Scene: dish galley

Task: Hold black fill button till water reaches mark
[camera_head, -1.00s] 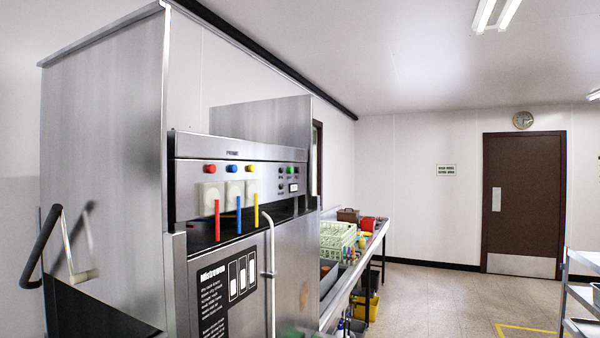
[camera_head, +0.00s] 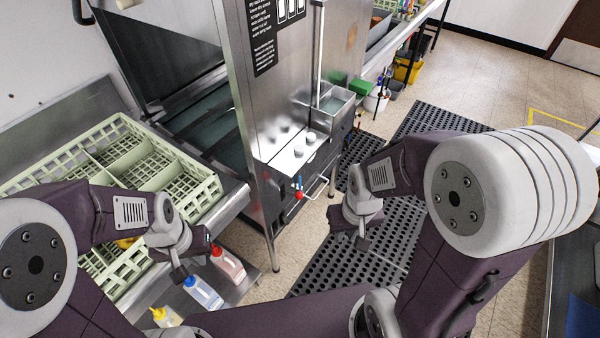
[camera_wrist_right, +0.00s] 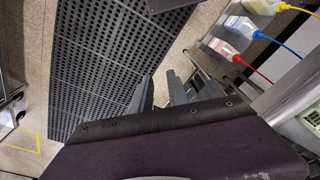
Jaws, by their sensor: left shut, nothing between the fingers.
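The black fill button is not in view; the machine's upper control panel is above the head view. The steel dish machine (camera_head: 283,95) shows its lower front, with a dark-watered open bay at left and a small open steel basin (camera_head: 334,101) at its right side. I cannot make out a water mark. My left gripper (camera_head: 187,267) is shut and empty, low in front of the machine, by the bottles. My right gripper (camera_head: 351,235) is open and empty, above the black floor mat; it also shows in the right wrist view (camera_wrist_right: 161,92). Neither touches the machine.
A pale green rack (camera_head: 128,172) lies on the steel table at left. A red-knobbed valve (camera_head: 299,194) juts from the machine. Black perforated mats (camera_head: 395,235) cover the floor to the right.

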